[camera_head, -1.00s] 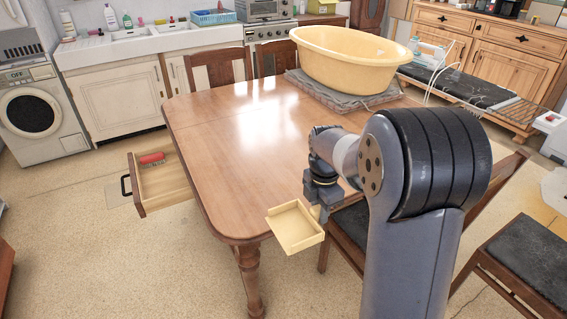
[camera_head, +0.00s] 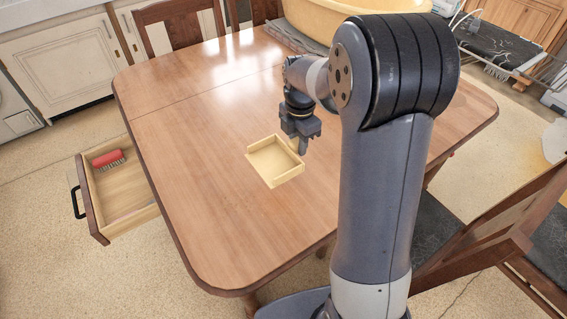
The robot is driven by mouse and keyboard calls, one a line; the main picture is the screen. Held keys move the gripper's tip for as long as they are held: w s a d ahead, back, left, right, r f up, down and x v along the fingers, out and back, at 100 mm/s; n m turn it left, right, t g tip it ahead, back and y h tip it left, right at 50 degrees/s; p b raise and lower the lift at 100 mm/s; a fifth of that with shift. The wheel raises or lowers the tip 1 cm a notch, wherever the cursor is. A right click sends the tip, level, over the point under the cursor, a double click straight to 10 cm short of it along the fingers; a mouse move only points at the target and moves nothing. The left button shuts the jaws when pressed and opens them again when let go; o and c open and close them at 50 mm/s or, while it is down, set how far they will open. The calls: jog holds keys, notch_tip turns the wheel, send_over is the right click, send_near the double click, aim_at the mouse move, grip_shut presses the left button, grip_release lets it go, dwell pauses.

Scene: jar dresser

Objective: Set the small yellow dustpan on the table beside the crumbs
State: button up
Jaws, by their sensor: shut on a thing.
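The small yellow dustpan (camera_head: 274,161) is a shallow square tray, seen from above over the wooden table (camera_head: 225,220). My gripper (camera_head: 299,146) is at its upper right side and is shut on it. I cannot tell whether the dustpan touches the tabletop or hangs a little above it. My arm hides part of the table to the right. I see no crumbs on the visible tabletop.
An open drawer (camera_head: 125,190) at the table's left side holds a red brush (camera_head: 107,158). A large yellow tub (camera_head: 320,22) stands on a folded grey cloth at the table's far end. Chairs stand at the far side and right. The near left tabletop is clear.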

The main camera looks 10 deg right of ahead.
notch_tip(320, 180, down, 9)
jog(key=shift+s+r, duration=0.1)
dwell(0.3)
jog(key=shift+f+b, duration=0.2)
jog(key=shift+b, duration=0.2)
jog(key=o, duration=1)
jog(key=shift+r, duration=0.1)
notch_tip(320, 180, up, 12)
jog(key=shift+r+p, duration=0.15)
jog(key=shift+p, duration=0.5)
